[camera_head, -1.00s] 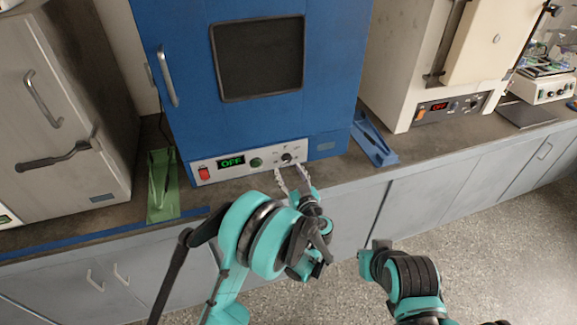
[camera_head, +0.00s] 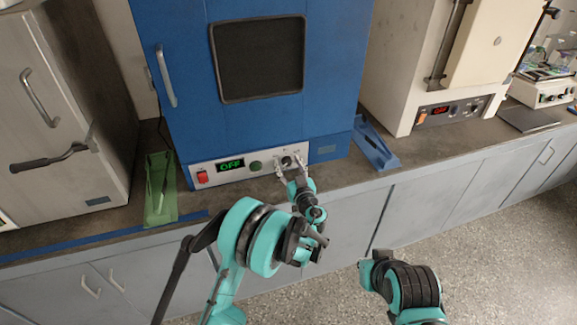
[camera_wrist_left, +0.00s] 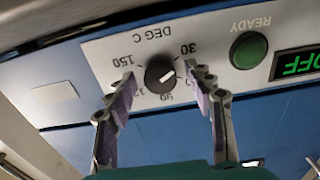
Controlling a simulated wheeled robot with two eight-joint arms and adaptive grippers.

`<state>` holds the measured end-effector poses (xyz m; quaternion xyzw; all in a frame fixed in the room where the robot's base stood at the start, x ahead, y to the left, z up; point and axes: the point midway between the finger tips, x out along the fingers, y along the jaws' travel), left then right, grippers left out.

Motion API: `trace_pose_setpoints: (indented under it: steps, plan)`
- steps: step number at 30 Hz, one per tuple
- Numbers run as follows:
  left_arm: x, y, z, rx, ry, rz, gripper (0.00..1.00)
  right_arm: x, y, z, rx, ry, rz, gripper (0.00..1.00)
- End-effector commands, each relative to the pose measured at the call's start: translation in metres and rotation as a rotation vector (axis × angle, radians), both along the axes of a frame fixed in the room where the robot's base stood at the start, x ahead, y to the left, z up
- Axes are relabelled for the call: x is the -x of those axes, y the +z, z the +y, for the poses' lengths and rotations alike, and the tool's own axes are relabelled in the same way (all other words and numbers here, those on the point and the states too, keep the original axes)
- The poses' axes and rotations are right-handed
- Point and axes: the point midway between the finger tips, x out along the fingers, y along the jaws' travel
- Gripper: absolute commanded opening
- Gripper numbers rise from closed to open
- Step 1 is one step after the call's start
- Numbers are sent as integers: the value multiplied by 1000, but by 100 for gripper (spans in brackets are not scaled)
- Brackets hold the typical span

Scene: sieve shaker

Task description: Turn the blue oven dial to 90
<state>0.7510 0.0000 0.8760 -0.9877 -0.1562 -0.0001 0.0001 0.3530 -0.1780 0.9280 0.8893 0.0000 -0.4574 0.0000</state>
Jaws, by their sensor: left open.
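The blue oven (camera_head: 185,60) stands on the counter, with a pale control strip along its bottom. The strip carries a black dial (camera_head: 287,161), a display reading OFF (camera_head: 230,165), a green READY button (camera_head: 255,166) and a red switch (camera_head: 202,177). The dial (camera_wrist_left: 160,75) shows upside down in the left wrist view, with marks 150, 30 and 90; its white pointer line is tilted. My left gripper (camera_head: 290,166) is open, its fingers on either side of the dial (camera_wrist_left: 163,92); contact cannot be told. My right arm is at the lower right; its gripper fingers are not visible.
A green tray (camera_head: 160,205) lies left of the oven and a blue one (camera_head: 377,150) right of it. A grey oven (camera_head: 50,110) stands at the left, a cream oven (camera_head: 400,80) at the right. The counter edge runs below the control strip.

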Motion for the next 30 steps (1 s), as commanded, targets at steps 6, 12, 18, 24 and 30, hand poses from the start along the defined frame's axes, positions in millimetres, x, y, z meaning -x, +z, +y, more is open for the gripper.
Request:
trace_pose_setpoints:
  steps: [6,12,18,24,30]
  plan:
    - [0,0,0,0,0,0,16,0,0,0,0,0,0,0]
    - [0,0,0,-1,0,0,3,0,0,0,0,0,0,0]
    - [0,0,0,-30,0,10,3,0,0,0,0,0,0,0]
    - [0,0,0,-125,0,40,3,0,0,0,0,0,0,0]
    - [0,0,0,-283,0,92,3,0,0,0,0,0,0,0]
